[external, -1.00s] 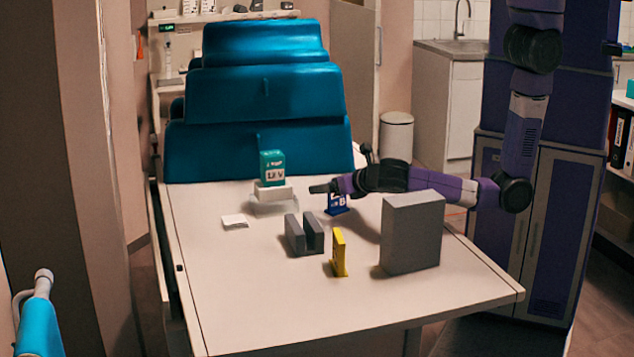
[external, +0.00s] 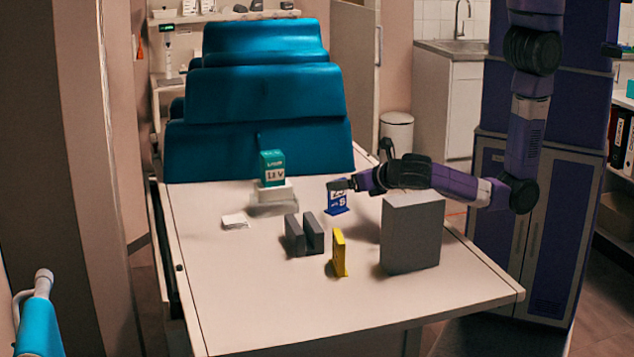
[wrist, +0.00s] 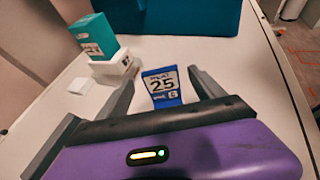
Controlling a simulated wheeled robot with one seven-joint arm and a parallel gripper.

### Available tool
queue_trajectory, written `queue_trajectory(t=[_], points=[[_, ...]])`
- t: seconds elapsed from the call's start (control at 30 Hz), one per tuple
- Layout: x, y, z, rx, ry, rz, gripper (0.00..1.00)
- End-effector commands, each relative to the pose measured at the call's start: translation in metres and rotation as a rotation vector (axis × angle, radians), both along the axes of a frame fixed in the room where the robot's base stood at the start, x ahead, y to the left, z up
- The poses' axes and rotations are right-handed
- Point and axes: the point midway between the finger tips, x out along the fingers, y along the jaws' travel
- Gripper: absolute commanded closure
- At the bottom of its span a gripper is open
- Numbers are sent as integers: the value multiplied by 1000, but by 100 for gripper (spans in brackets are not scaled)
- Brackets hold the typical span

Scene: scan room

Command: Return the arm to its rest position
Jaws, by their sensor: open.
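My gripper (external: 345,185) is at the end of my purple arm, a little above the white table (external: 240,310). In the wrist view my gripper (wrist: 165,95) has its two fingers spread wide apart. A blue card (external: 337,198) with a white label stands upright on the table, right by the fingertips in the external view. In the wrist view the blue card (wrist: 162,88), marked 25, shows in the gap between the fingers, with room on both sides. I cannot tell whether the fingers reach around it.
A grey block (external: 410,235) stands below my forearm. A yellow piece (external: 339,253) and a dark slotted holder (external: 294,235) stand nearer the front. A teal box (external: 272,168) sits on a white stand (external: 274,193); a white square (external: 235,221) lies left. The left front of the table is clear.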

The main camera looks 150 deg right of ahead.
Motion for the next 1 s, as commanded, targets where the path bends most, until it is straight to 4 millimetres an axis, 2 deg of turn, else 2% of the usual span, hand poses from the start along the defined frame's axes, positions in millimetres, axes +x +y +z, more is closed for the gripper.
queue_trajectory(t=[0.57, 0.7, 0.8, 0.93, 1.0], points=[[-5, -1, 3, -37, 0, 35, 22], [-14, -1, 14, -133, -14, 140, 22], [-13, 3, 25, -214, -55, 262, 22], [2, 17, 43, -299, -185, 452, 22], [18, 31, 55, -322, -296, 568, 22]])
